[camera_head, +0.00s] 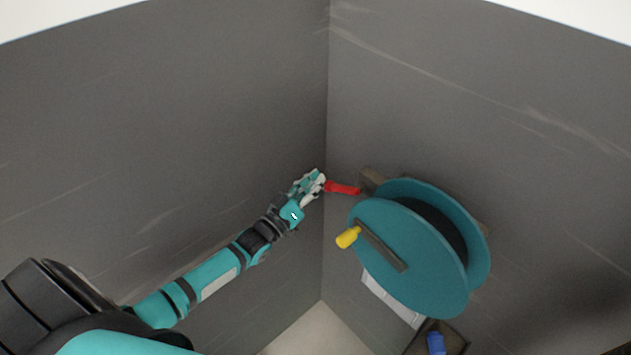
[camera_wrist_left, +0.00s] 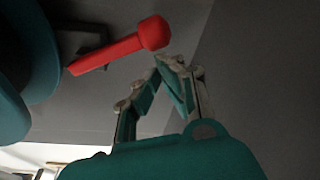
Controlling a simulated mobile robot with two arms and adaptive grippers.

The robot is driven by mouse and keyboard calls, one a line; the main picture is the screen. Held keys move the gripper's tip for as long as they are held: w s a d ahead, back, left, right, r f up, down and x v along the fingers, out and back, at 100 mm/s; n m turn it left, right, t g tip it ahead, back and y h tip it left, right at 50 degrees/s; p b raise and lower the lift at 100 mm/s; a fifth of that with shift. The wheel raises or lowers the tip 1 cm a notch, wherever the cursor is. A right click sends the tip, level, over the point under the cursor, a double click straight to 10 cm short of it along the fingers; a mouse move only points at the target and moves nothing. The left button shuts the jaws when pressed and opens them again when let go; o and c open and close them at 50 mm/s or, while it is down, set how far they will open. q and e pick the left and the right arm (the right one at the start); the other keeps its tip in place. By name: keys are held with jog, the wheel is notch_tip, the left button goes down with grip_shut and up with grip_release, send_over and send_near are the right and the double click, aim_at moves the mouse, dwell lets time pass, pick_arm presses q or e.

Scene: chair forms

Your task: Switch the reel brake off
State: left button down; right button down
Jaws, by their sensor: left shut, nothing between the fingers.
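The reel (camera_head: 405,255) is a teal drum on the right wall, with a yellow crank knob (camera_head: 348,237) on its front. A red lever (camera_head: 342,188) sticks out to the left from a bracket (camera_head: 371,181) behind the reel. In the left wrist view the red lever (camera_wrist_left: 120,48) has a rounded end. My left gripper (camera_head: 320,178) is shut and empty, with its fingertips close to the lever's free end. In the left wrist view the fingertips of my left gripper (camera_wrist_left: 165,66) sit just below that end; I cannot tell whether they touch it. My right gripper is not in view.
Two grey walls meet in a corner behind the gripper. A blue object (camera_head: 436,343) sits in a dark box (camera_head: 455,340) below the reel. A pale panel (camera_head: 388,298) is under the reel.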

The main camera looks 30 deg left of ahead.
pick_arm(q)
jog(key=shift+f+n, duration=0.3)
jog(key=shift+n, duration=0.1)
